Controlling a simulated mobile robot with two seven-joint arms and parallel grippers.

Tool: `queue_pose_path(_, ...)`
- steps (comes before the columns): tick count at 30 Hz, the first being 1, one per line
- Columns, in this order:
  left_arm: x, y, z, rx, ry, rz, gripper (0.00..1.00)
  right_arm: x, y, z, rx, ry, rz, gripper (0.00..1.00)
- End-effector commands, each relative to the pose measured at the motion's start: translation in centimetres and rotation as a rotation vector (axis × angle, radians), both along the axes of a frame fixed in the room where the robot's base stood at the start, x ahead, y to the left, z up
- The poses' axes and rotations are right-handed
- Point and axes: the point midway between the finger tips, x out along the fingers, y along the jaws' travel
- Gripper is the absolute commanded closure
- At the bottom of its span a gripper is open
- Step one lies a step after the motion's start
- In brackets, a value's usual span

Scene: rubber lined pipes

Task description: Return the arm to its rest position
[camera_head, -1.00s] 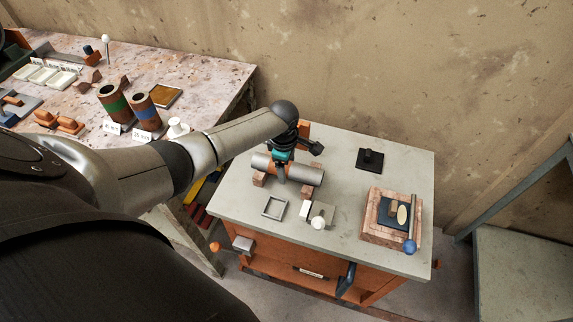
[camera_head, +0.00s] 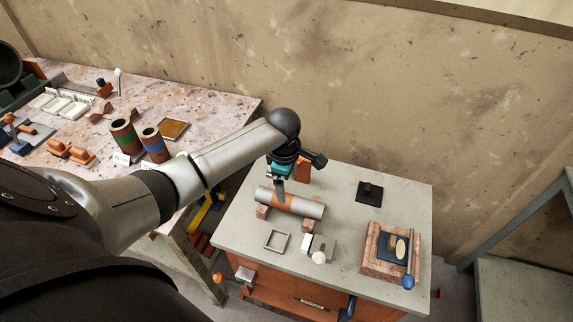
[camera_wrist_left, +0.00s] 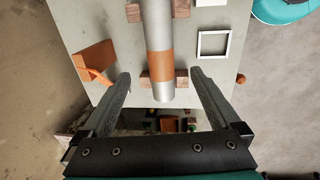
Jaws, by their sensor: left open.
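My left arm comes in from the left in the head view, and its gripper (camera_head: 281,190) is above the left part of the grey workbench top (camera_head: 345,190). Its two fingers are spread wide and empty in the left wrist view (camera_wrist_left: 163,95). Below it a grey pipe (camera_head: 308,208) with an orange band lies across two reddish-brown blocks. In the left wrist view the pipe (camera_wrist_left: 160,25) runs up the picture between the fingers, its near end free of them. My right gripper is not seen.
A black weighted block (camera_head: 369,193), a square frame (camera_head: 277,241), a white-knobbed piece (camera_head: 320,256) and a brick-edged tray (camera_head: 366,270) stand on the bench. An orange upright piece (camera_head: 303,169) is just behind the gripper. A stained table (camera_head: 215,105) with two upright pipes is at left.

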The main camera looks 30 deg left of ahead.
Motion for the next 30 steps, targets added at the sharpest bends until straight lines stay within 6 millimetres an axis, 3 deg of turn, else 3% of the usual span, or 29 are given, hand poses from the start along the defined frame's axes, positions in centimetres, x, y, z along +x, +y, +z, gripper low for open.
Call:
queue_pose_path(3, -0.3, -0.1, 2.5, 0.0, -0.002, -0.001, 0.04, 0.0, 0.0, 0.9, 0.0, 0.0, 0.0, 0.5)
queue_pose_path(9, -0.6, -0.2, 4.7, -0.001, 0.0, 0.0, 0.04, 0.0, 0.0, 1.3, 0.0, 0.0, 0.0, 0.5)
queue_pose_path(20, -1.0, -0.7, 4.8, 0.0, 0.001, -0.037, 0.04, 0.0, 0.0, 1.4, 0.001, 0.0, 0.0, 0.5)
queue_pose_path(23, -2.1, -2.1, 4.0, 0.004, 0.0, -0.156, 0.04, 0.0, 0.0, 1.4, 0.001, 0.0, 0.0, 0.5)
queue_pose_path(30, -6.9, -7.4, 1.8, 0.033, -0.038, -0.662, 0.04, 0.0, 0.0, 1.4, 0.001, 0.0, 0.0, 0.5)
